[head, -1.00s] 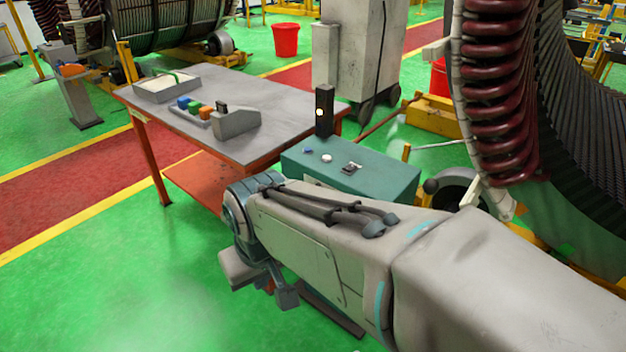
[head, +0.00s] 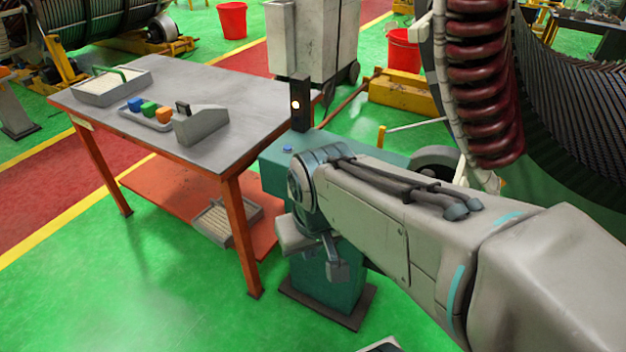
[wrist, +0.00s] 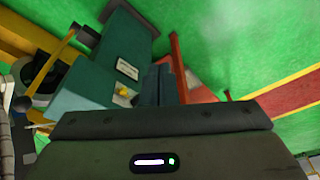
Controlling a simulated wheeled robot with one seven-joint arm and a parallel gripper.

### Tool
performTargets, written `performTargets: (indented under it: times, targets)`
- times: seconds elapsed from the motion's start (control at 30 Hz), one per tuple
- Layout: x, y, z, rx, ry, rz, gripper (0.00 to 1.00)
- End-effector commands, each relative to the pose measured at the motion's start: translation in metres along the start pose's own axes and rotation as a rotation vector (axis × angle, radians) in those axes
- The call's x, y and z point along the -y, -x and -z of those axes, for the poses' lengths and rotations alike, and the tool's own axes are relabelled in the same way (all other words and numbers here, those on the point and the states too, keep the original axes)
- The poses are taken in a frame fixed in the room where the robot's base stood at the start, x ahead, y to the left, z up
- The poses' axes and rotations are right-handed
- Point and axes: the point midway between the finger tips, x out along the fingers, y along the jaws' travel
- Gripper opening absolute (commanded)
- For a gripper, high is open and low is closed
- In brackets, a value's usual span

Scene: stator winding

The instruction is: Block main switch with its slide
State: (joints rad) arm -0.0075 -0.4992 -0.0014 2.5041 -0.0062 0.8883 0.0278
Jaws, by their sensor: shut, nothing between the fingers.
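The teal control cabinet (head: 278,178) stands just right of the table, with a blue button (head: 287,149) on its top. My arm hides much of its top and front. In the wrist view the cabinet (wrist: 82,92) shows a pale label plate (wrist: 127,69) and a small yellow part (wrist: 122,91) beside it. I cannot tell whether the yellow part is the main switch or its slide; no slide is clearly visible. My gripper (wrist: 159,70) is shut and empty, in front of the cabinet and just right of the yellow part in the wrist view.
A table (head: 190,78) with orange legs stands left, bearing a tray (head: 75,98), coloured blocks and a grey holder (head: 202,126). A black post (head: 300,112) with a lit lamp rises by the cabinet. The large stator (head: 560,130) is at right. Green floor at front left is free.

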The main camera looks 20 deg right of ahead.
Motion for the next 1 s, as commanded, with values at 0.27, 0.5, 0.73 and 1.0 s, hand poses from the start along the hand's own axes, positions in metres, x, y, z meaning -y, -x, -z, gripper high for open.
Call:
performTargets:
  times: [0.27, 0.5, 0.73, 1.0]
  targets:
    - [-0.005, -0.027, 0.018, -0.017, -0.084, 0.075, 0.0]
    - [-0.058, -0.104, 0.086, -0.166, -0.394, 0.225, 0.0]
    - [-0.151, -0.161, 0.122, -0.323, -0.672, 0.194, 0.0]
    - [-0.191, -0.176, 0.127, -0.378, -0.77, 0.154, 0.0]
